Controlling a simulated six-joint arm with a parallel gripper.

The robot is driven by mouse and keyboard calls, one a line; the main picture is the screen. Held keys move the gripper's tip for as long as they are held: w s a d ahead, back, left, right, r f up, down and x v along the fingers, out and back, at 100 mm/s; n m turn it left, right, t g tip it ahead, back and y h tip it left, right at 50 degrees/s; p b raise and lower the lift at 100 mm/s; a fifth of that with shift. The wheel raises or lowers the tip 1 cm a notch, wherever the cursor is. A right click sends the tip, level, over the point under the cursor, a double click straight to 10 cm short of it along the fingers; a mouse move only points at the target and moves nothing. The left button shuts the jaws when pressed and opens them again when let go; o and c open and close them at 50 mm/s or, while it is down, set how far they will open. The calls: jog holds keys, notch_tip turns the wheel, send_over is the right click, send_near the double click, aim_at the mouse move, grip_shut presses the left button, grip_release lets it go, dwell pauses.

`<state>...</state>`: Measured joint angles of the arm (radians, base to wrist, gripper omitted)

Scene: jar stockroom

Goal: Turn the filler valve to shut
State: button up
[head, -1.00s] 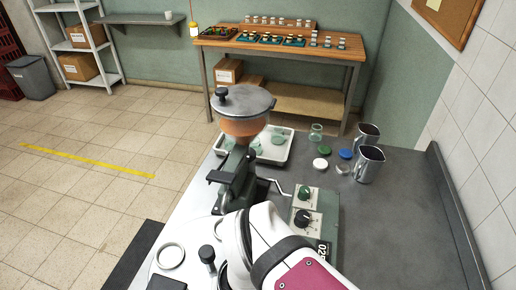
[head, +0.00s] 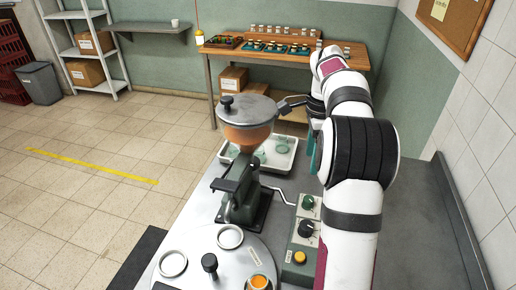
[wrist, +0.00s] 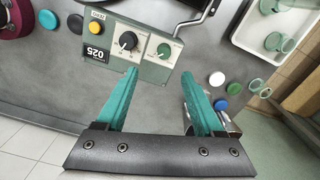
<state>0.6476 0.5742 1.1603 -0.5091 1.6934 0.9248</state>
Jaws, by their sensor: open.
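The filler has a hopper (head: 247,133) with orange contents under a grey lid, on a dark green stand (head: 240,200). A bent metal handle (head: 278,193) sticks out at the stand's lower right; I cannot tell for certain whether it is the valve handle. My gripper (wrist: 160,108) is open and empty in the wrist view, its two teal fingers wide apart above the counter. In the head view a teal finger (head: 313,152) shows right of the filler, apart from it; the rest is hidden by my arm. The handle also shows in the wrist view (wrist: 195,19).
A control box (head: 305,230) with knobs stands right of the filler. In front is a round turntable (head: 205,265) with an orange-filled jar (head: 260,282). A white tray (head: 281,160) lies behind. Loose lids (wrist: 234,88) lie near my fingers; a metal jug is partly hidden by one.

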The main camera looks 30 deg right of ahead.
aim_at(309, 199)
jog(key=shift+m, duration=0.4)
jog(key=f, duration=0.5)
jog(key=d+f, duration=0.1)
jog(key=f, duration=1)
jog(key=shift+w+d+f, duration=0.1)
jog(key=shift+d+f, duration=0.1)
jog(key=shift+d, duration=0.2)
grip_shut()
